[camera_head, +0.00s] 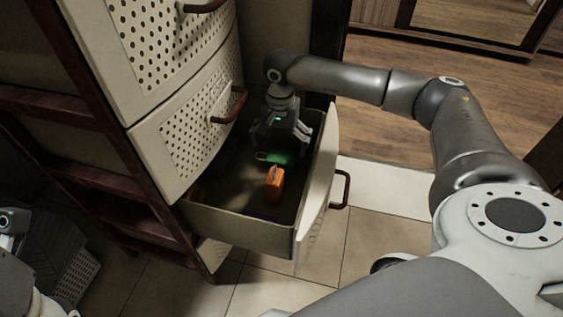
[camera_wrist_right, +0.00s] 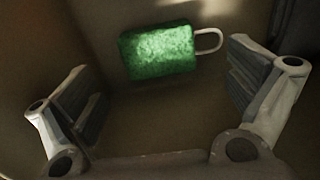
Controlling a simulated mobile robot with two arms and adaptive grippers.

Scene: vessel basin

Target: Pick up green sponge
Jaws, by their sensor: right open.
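The green sponge (camera_wrist_right: 158,52) lies on the floor of the open drawer. It has a pale loop at its right end in the right wrist view. In the head view a green patch of the sponge (camera_head: 276,158) shows just below my right gripper (camera_head: 281,140). That gripper reaches down into the drawer from the back. In the right wrist view my right gripper (camera_wrist_right: 165,90) has its fingers wide apart, with nothing between them. The sponge is ahead of the fingers, apart from both.
The open drawer (camera_head: 228,222) has high walls around the right gripper. An orange item (camera_head: 274,185) stands in it, nearer the camera than the sponge. Closed drawers with red handles (camera_head: 229,106) rise to the left.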

